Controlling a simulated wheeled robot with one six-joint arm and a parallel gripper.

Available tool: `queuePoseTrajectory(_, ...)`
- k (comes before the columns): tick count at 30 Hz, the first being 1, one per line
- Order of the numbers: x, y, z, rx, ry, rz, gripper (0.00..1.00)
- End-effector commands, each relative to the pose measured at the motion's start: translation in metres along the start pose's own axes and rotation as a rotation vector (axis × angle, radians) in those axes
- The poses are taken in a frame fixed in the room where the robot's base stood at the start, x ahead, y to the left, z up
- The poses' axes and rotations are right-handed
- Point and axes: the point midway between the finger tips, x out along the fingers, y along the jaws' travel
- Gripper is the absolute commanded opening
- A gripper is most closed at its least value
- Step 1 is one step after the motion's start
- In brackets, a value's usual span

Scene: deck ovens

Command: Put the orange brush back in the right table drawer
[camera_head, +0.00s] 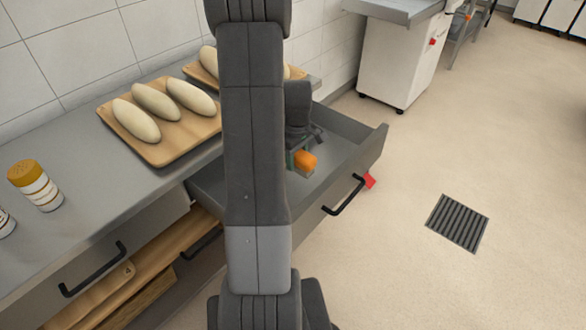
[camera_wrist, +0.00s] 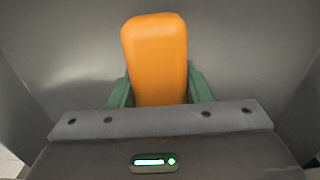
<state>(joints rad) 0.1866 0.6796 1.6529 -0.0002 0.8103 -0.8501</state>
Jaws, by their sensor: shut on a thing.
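The orange brush (camera_head: 305,160) is in my gripper (camera_head: 297,160), which is shut on it. In the wrist view the orange brush (camera_wrist: 156,60) stands out between the two green fingers of my gripper (camera_wrist: 160,90), with grey drawer metal behind it. The right table drawer (camera_head: 350,176) is pulled open, and the brush is over or inside it. I cannot tell whether the brush touches the drawer floor. My arm hides the left part of the drawer.
Wooden boards with pale dough loaves (camera_head: 155,102) lie on the steel table (camera_head: 90,190). A jar with an orange lid (camera_head: 36,185) stands at the left. A red object (camera_head: 369,180) shows by the drawer handle (camera_head: 345,196). The floor right of the drawer is clear around a drain grate (camera_head: 457,222).

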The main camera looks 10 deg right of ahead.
Motion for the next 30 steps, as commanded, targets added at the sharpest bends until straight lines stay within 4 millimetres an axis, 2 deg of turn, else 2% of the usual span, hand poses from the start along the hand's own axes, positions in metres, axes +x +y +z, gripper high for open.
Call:
queuePoseTrajectory(5, 0.014, 0.000, 0.000, 0.000, 0.000, 0.000, 0.10)
queuePoseTrajectory(12, 0.044, 0.000, 0.000, 0.001, 0.000, 0.000, 0.10)
queuePoseTrajectory(23, 0.049, 0.000, -0.001, 0.001, 0.001, 0.001, 0.10)
queuePoseTrajectory(24, 0.048, 0.000, -0.001, 0.001, 0.001, 0.001, 0.47)
queuePoseTrajectory(27, 0.048, 0.000, -0.001, 0.001, 0.001, 0.001, 0.65)
queuePoseTrajectory(30, 0.048, 0.000, -0.001, 0.001, 0.001, 0.001, 0.65)
